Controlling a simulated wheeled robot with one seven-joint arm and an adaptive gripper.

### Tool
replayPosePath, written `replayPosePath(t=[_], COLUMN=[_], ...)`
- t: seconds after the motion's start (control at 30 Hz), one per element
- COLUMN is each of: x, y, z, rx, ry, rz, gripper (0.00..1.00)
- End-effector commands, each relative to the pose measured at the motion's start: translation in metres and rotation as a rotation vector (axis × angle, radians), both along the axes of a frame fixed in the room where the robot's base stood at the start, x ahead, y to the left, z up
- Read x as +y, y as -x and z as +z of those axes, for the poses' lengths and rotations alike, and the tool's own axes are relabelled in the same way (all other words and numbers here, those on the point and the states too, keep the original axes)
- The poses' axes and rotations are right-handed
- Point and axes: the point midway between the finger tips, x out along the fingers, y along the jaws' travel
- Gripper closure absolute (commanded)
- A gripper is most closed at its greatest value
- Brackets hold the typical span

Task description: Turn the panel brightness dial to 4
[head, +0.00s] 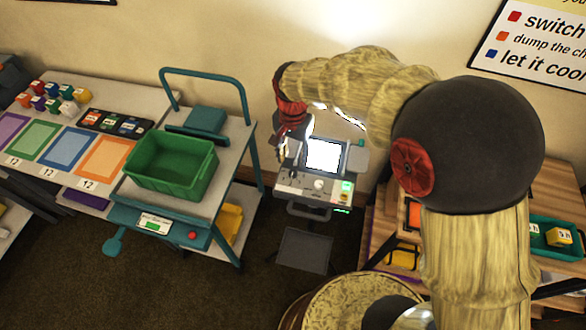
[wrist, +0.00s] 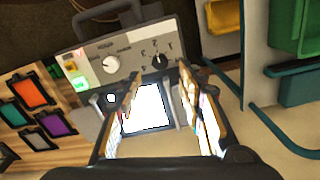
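The control stand (head: 330,194) has a bright white light panel (head: 323,156) and a sloping front face with dials. A white dial (head: 319,184) sits near the middle of that face; it also shows in the wrist view (wrist: 110,64). A black dial (wrist: 160,61) with marks around it is beside it in the wrist view. In the head view my gripper (head: 290,148) is at the stand's left side.
A green lit button (head: 346,187) is on the stand's right side. A teal cart (head: 225,190) with a green bin (head: 170,166) stands close on the left. A wooden shelf unit (head: 560,172) is on the right. Dark floor lies in front.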

Motion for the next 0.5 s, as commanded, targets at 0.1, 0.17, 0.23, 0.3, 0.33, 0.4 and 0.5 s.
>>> replayPosePath(t=[0.1, 0.17, 0.23, 0.3, 0.33, 0.4, 0.5], x=[0.0, 0.0, 0.0, 0.0, 0.0, 0.0, 0.0], y=[0.001, 0.001, 0.001, 0.001, 0.001, 0.0, 0.0], z=[-0.018, -0.028, -0.04, -0.049, -0.053, -0.061, -0.067], rx=[0.003, 0.004, 0.003, 0.003, 0.003, 0.001, 0.0], ry=[0.001, 0.001, 0.001, 0.001, 0.001, 0.0, 0.0], rz=[0.001, 0.002, 0.002, 0.002, 0.002, 0.003, 0.003], gripper=[0.61, 0.61, 0.61, 0.61, 0.61, 0.61, 0.61])
